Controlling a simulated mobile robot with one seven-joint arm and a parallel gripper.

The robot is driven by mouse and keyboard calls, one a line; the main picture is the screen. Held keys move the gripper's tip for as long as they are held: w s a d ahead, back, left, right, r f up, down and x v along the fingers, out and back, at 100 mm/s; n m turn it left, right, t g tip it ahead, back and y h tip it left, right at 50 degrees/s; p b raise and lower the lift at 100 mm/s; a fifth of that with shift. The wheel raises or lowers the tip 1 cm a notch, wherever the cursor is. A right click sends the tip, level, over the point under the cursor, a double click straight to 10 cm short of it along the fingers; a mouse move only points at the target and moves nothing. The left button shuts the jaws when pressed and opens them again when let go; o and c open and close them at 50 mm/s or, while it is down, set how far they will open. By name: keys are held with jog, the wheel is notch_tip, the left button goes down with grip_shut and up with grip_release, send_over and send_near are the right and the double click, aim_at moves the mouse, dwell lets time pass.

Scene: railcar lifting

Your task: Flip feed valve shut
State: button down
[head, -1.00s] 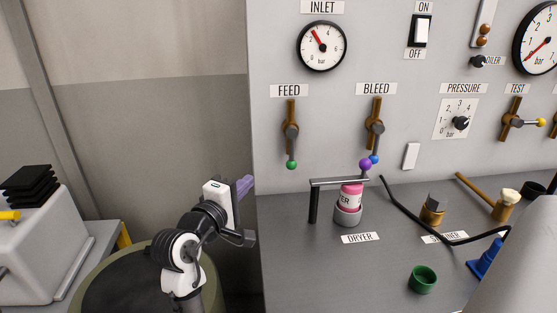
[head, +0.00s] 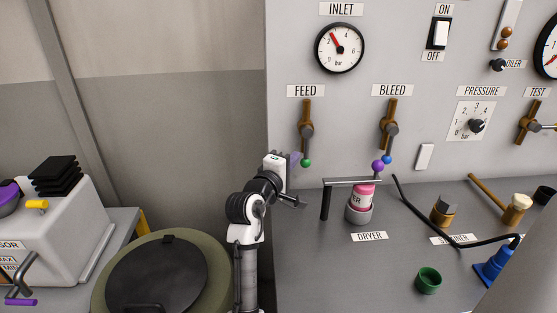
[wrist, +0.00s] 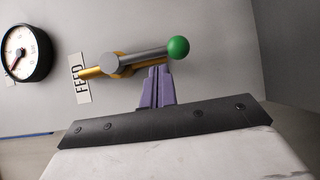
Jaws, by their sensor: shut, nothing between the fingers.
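The feed valve (head: 306,132) sits on the grey panel under the FEED label (head: 305,91). Its grey lever points straight down, in line with the upright brass pipe, and ends in a green ball (head: 306,163). In the wrist view the feed valve's lever (wrist: 143,58) and green ball (wrist: 178,47) show sideways, with the brass pipe behind. My gripper (head: 294,159) is just left of the green ball in the head view. Its purple fingers (wrist: 158,78) are together and empty, with the tips close to the lever near the ball. I cannot tell whether they touch.
The bleed valve (head: 391,128) with a blue ball is to the right. The inlet gauge (head: 339,47) is above. The wall left of the panel is bare.

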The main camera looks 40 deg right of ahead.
jog(key=shift+s+d, duration=0.1)
jog(key=shift+d, duration=0.3)
